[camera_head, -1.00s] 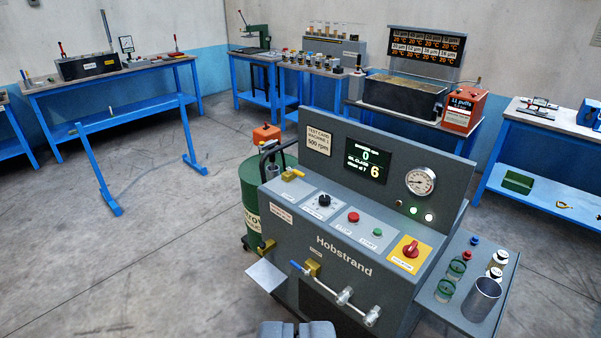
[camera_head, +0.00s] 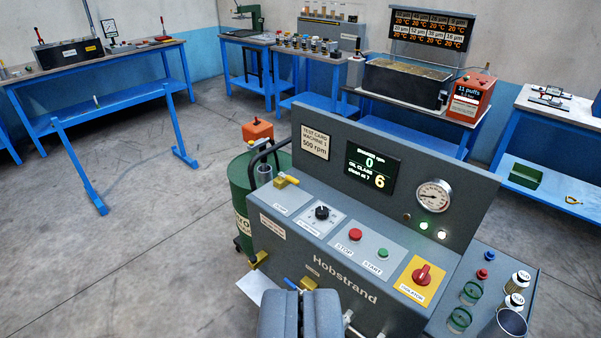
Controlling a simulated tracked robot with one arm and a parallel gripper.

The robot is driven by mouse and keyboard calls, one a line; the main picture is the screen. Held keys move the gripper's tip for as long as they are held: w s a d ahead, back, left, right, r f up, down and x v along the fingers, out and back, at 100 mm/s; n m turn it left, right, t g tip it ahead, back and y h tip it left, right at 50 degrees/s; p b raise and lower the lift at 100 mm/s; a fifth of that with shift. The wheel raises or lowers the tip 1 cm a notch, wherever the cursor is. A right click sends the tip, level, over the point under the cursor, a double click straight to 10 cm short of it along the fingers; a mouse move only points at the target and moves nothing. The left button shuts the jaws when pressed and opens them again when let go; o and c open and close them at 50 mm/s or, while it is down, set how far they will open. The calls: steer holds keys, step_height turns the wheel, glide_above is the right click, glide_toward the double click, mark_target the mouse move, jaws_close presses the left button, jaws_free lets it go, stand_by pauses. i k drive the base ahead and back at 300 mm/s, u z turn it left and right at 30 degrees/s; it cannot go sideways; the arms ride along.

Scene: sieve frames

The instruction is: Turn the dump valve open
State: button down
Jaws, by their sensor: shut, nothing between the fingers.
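The grey Hobstrand test machine (camera_head: 335,262) stands in front of me. A blue lever (camera_head: 291,284) and its brass valve body (camera_head: 308,284) are on its front face, partly hidden behind my gripper. A yellow lever (camera_head: 286,181) sits on the left of the top panel. A brass spout (camera_head: 259,260) is at the front left corner. The labels by these are too small to read, so I cannot tell which is the dump valve. My gripper (camera_head: 300,296) is shut and empty at the bottom centre, overlapping the blue-lever valve in the picture; contact cannot be told.
The panel carries a red stop button (camera_head: 355,235), a green start button (camera_head: 383,253) and a red isolator knob (camera_head: 422,274). A side shelf (camera_head: 468,275) at right holds bottles and a metal cup (camera_head: 507,325). A green drum (camera_head: 240,195) stands left of the machine.

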mark_target(282, 175)
steer(key=u, duration=0.2)
steer(key=k, duration=0.6)
steer(key=u, duration=0.1)
steer(key=i, duration=2.9)
steer(key=z, duration=0.2)
